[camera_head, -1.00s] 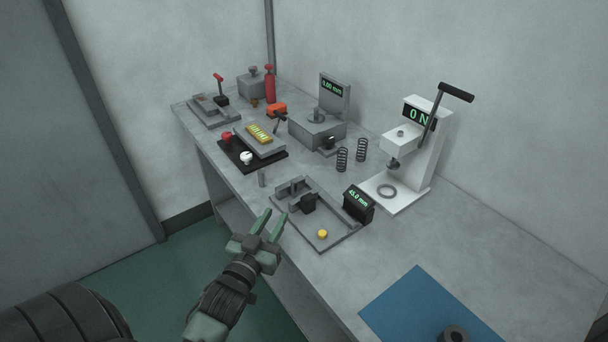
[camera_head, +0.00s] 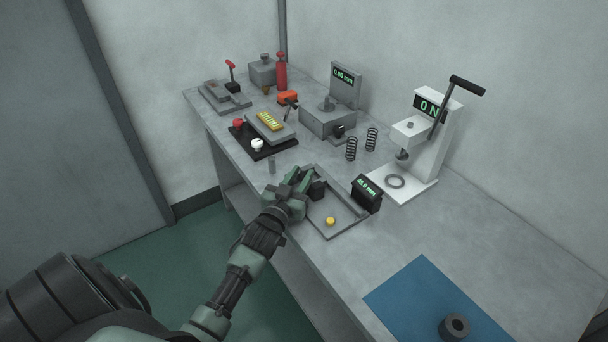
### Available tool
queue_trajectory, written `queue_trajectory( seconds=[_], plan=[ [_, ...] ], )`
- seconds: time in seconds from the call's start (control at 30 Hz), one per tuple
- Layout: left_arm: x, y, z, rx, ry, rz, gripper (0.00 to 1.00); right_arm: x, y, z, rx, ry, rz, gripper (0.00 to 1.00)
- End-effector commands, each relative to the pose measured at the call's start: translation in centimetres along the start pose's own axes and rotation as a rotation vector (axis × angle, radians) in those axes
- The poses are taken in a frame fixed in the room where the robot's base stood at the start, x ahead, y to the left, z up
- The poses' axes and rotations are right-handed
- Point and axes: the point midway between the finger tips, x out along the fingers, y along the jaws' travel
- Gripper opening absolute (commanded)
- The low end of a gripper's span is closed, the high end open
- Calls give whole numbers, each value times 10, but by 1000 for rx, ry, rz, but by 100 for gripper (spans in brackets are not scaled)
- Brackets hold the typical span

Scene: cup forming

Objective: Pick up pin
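A small grey upright cylinder, which looks like the pin (camera_head: 272,165), stands on the table near its front edge. My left gripper (camera_head: 299,176) is just right of it, over the left part of a grey fixture tray (camera_head: 345,228). Its green fingers look apart, with nothing clearly between them. The gripper does not touch the cylinder as far as I can see. It hides the left part of the tray, where a small upright grey post stood in view earlier. My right gripper is out of view.
The tray carries a black block (camera_head: 317,190), a yellow button (camera_head: 330,221) and a display (camera_head: 367,194). A black panel (camera_head: 262,150) with red and white knobs lies behind the cylinder. Two springs (camera_head: 352,149), a white press (camera_head: 430,150) and a blue mat (camera_head: 420,300) lie further right.

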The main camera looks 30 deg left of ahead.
Motion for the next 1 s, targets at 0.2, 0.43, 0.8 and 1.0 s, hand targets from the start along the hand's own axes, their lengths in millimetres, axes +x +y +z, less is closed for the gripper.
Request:
queue_trajectory(
  seconds=[0.2, 0.43, 0.8, 1.0],
  plan=[
    [2, 0, 0, 1, 0, 0, 28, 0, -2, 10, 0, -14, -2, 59],
    [1, 0, 0, 1, 0, 0, 0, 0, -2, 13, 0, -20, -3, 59],
    [2, 0, -6, 1, 3, 1, 0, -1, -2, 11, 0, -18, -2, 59],
    [2, 0, -32, 3, 6, 1, 0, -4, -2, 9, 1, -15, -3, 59]
  ],
)
